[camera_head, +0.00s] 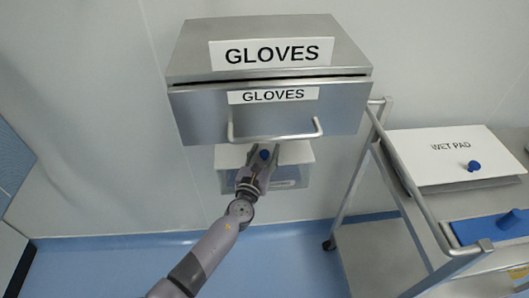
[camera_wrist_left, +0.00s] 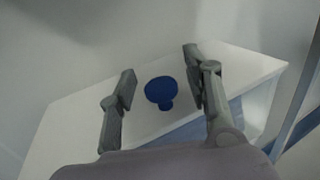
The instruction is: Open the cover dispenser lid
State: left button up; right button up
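The cover dispenser is a box with a white lid (camera_head: 299,152) and a clear bluish body (camera_head: 290,178), fixed low on the wall under the gloves dispenser. My left gripper (camera_head: 262,158) is over the lid. In the left wrist view the left gripper (camera_wrist_left: 159,78) is open, with one finger on each side of the knob and visible gaps between. My right gripper is not in view.
The steel gloves dispenser (camera_head: 185,115) with its bar handle (camera_head: 275,137) hangs right above. A metal cart (camera_head: 375,245) stands to the right, carrying a white WET PAD box (camera_head: 440,150) and a blue-lidded box (camera_head: 480,228). The blue floor (camera_head: 110,265) at the left is clear.

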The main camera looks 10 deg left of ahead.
pick_arm(q)
grip_shut()
dwell(0.3)
dwell(0.4)
